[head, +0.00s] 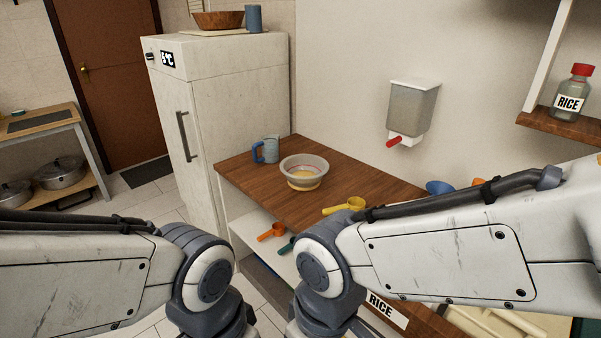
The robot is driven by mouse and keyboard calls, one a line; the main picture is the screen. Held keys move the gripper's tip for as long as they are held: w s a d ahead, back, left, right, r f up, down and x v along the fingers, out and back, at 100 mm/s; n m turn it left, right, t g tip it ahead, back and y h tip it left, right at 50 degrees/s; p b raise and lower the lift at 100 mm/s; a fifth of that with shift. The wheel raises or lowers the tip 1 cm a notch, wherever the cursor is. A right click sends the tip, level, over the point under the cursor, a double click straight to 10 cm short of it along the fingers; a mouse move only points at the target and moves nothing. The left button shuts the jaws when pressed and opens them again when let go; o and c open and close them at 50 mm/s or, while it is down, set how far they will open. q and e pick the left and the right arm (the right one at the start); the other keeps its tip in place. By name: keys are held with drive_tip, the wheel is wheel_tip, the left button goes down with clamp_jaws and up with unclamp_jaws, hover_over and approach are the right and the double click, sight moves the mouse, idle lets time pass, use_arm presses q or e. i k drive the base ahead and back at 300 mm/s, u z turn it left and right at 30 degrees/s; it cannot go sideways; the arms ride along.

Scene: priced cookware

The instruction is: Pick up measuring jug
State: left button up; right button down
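The measuring jug (267,150) stands upright on the wooden counter (240,167), near its far left corner. It is a greyish clear jug with a blue handle on its left side. Both of my arms reach in from the sides at the front, and their forearms run down out of the bottom of the picture. Neither gripper shows, so whether they are open or shut is hidden. Nothing is touching the jug except the counter.
A yellow scoop (345,206) lies nearer, and an orange scoop (271,232) lies on the shelf below. A white fridge (238,110) stands left of the counter. A dispenser (411,110) hangs on the wall.

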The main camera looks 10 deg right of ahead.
sight(269, 144)
drive_tip(key=u, duration=0.5)
drive_tip(key=i, duration=0.6)
drive_tip(key=u, duration=0.95)
drive_tip(key=i, duration=2.1)
drive_tip(key=z, duration=1.2)
drive_tip(key=i, duration=0.6)
drive_tip(key=z, duration=0.4)
